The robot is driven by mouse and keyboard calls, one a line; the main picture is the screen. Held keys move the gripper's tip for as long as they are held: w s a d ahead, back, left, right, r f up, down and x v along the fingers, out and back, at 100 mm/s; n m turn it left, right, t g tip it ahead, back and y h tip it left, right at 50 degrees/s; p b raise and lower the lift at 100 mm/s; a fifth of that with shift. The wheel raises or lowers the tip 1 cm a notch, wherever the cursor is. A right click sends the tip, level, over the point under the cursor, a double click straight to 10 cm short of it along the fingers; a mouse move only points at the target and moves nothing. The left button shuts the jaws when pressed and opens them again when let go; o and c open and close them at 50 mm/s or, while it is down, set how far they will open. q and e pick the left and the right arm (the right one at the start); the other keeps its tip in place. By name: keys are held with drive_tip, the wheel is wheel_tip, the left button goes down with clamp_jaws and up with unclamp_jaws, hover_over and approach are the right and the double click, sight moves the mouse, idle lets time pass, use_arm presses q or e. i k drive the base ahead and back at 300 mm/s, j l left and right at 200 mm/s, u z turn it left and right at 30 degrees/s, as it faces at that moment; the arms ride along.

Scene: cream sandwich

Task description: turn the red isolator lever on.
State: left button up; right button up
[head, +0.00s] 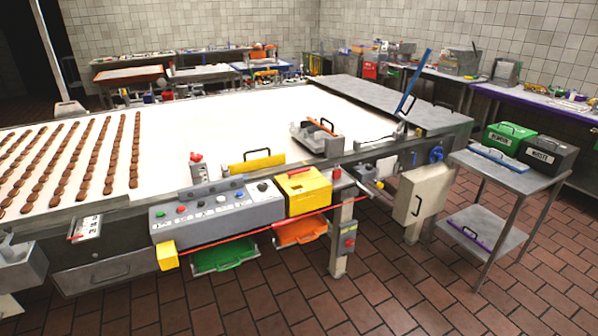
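A small red and grey box (348,240) is fixed to the machine's front leg, below the yellow box; it may carry the red isolator lever, but it is too small to tell the lever's position. Another small red-topped device (197,167) stands on the machine's front edge above the control panel. I cannot tell for certain which of these is the isolator. Neither of my grippers shows in the head view.
A long conveyor (235,123) carries rows of brown biscuits at left. The control panel (217,210) and yellow box (304,190) project from its front. Green (223,258) and orange (300,231) trays sit below. A steel cart (515,176) stands right; brick floor in front is clear.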

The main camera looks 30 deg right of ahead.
sight(289, 174)
drive_tip(key=i+l, duration=0.2)
drive_tip(key=l, duration=0.15)
drive_tip(key=i+l+u, duration=0.15)
drive_tip(key=l, duration=0.2)
drive_tip(key=i+l, duration=0.25)
drive_tip(key=i+l+u, duration=0.15)
drive_tip(key=l, duration=0.3)
